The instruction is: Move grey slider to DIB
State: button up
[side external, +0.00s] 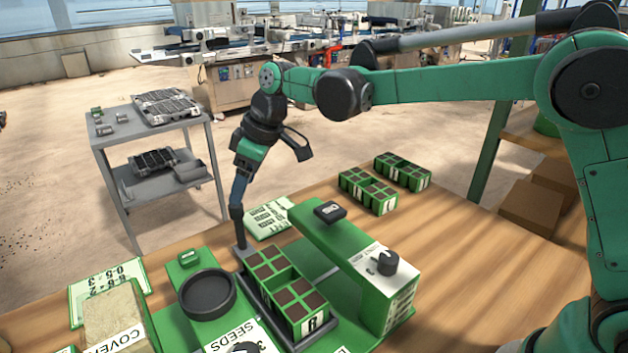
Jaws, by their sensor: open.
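A dark grey slider (326,331) lies under a green tray (285,294) marked "R", with several soil-filled cells. A small grey upright piece (243,253) stands at the slider's far left end. My gripper (239,240) points down at this end, its fingertips beside or around the upright piece; I cannot tell which, or whether they touch. The jaws are open, and the gap between them is hidden by the side-on angle. No DIB label is readable; one label (341,350) at the bottom edge is cut off.
A green station (345,258) with a black knob (387,263) stands right of the tray. A black round bowl (207,293), a SEEDS label (236,338) and a COVER block (114,322) are left. Two more green trays (369,190) (403,171) sit behind. The table's right side is clear.

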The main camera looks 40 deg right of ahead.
jog(key=x, duration=0.5)
jog(key=shift+c, duration=0.3)
grip_shut()
jog(key=shift+d+r, duration=0.1)
dwell(1.0)
